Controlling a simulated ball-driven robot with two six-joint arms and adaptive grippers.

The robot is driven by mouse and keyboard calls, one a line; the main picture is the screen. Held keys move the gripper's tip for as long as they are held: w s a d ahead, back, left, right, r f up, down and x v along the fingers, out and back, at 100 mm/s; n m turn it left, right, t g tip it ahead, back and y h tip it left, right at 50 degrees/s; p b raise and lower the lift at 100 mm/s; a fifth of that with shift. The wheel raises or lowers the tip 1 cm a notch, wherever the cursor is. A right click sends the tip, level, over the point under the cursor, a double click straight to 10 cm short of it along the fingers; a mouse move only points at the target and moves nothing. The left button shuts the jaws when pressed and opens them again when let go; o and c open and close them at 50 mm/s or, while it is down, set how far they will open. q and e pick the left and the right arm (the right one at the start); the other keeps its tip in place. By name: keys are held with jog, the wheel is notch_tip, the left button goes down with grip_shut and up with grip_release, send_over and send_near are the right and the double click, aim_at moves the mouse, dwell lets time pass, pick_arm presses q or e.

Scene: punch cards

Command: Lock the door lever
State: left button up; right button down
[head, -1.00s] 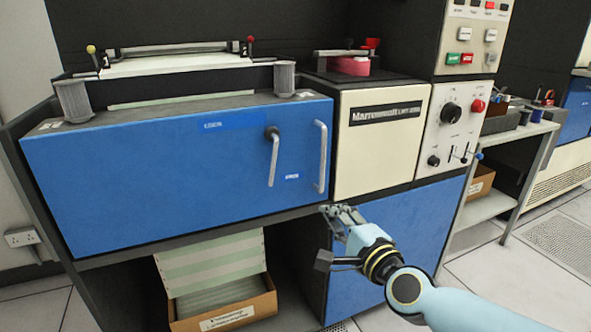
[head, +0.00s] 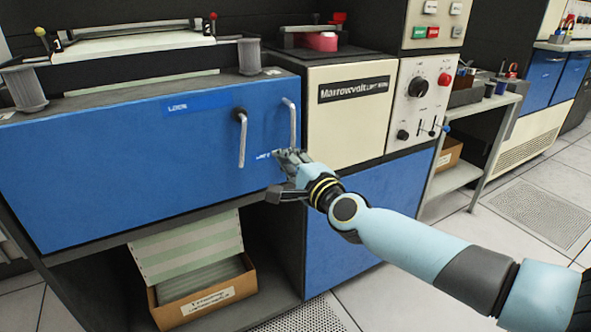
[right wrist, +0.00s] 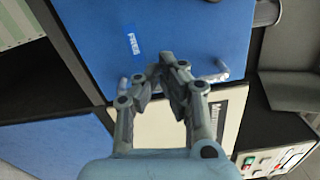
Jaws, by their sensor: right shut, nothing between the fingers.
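The door lever (head: 242,142) is a silver bar on a black pivot on the blue door (head: 120,170). It hangs down, close to vertical. A fixed silver door handle (head: 291,120) stands to its right. My right gripper (head: 284,158) is shut and empty, just below the handle and to the lower right of the lever's free end. I cannot tell whether it touches the door. In the right wrist view the fingers (right wrist: 168,62) are in front of the blue door, and a piece of silver bar (right wrist: 217,73) shows beside them. My left gripper is not in view.
A cream panel (head: 350,110) adjoins the door on the right. A control panel (head: 414,100) with knobs and small levers stands farther right. An open cardboard box (head: 205,305) with striped paper sits on the shelf below the door.

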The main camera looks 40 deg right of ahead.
aim_at(240, 159)
jog(key=w+a, duration=0.2)
jog(key=w, duration=0.1)
jog(key=w+a, duration=0.1)
jog(key=shift+w+r, duration=0.25)
jog(key=shift+r, duration=0.05)
jog(key=shift+w+a+f+m, duration=0.1)
jog(key=shift+a+m, duration=0.4)
jog(key=shift+m, duration=0.3)
jog(key=a+m, duration=0.1)
jog(key=m, duration=0.1)
jog(key=a+m+b, duration=0.1)
jog(key=m, duration=0.1)
jog(key=w+a+m, duration=0.1)
jog(key=shift+a+m, duration=0.35)
jog(key=shift+m, duration=0.05)
jog(key=shift+w+a+r+m+h, duration=0.15)
jog(key=shift+a+r+m, duration=0.6)
jog(key=shift+m, duration=0.85)
jog(key=shift+w+a+r+m+h, duration=0.2)
jog(key=shift+a+r+m, duration=0.55)
jog(key=shift+m, duration=0.85)
jog(key=shift+w+a+r+m+h, duration=0.15)
jog(key=shift+a+r+m, duration=0.55)
jog(key=shift+m, duration=0.9)
jog(key=shift+r, duration=0.1)
